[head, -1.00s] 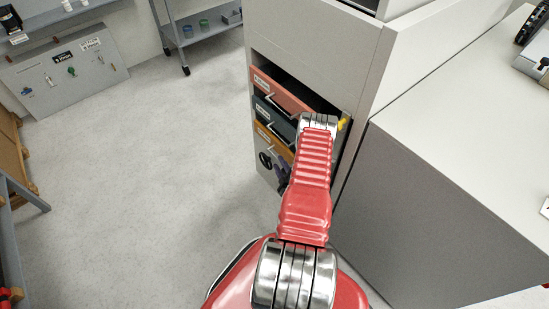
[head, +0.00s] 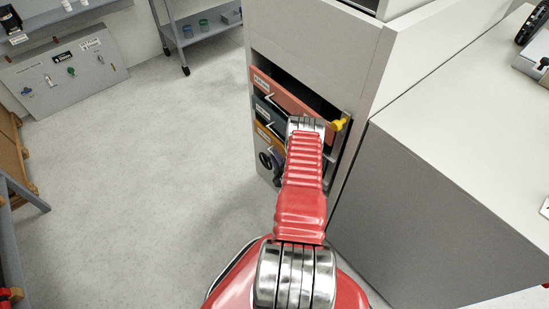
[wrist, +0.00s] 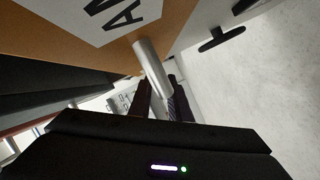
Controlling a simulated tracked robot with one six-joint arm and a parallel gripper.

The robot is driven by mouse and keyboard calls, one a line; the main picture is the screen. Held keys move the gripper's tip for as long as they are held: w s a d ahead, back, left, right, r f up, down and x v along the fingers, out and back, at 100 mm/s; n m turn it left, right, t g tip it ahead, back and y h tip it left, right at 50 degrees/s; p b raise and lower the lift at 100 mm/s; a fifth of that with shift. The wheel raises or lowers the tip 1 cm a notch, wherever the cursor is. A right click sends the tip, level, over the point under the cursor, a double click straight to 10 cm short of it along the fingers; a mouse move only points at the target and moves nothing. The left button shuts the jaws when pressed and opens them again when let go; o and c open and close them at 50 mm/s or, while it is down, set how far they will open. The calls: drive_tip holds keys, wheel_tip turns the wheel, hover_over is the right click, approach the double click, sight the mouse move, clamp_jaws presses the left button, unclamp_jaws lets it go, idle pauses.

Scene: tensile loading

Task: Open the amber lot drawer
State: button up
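The amber drawer (head: 264,133) is in the cabinet below a dark drawer (head: 270,113) and a red drawer (head: 284,92); my arm covers its right part in the head view. In the wrist view, the amber front (wrist: 155,25) fills the top left, with a white label (wrist: 103,18) reading "AM". Its silver bar handle (wrist: 152,66) sticks out toward my gripper (wrist: 161,92). The dark fingers are apart, one on each side of the handle's near end. I cannot tell whether they touch it. In the head view my gripper is mostly hidden behind my arm.
A grey drawer front (head: 264,171) with a black handle is below the amber one. The large grey cabinet (head: 420,220) is close on the right. The floor (head: 150,170) to the left is clear.

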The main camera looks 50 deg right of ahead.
clamp_jaws()
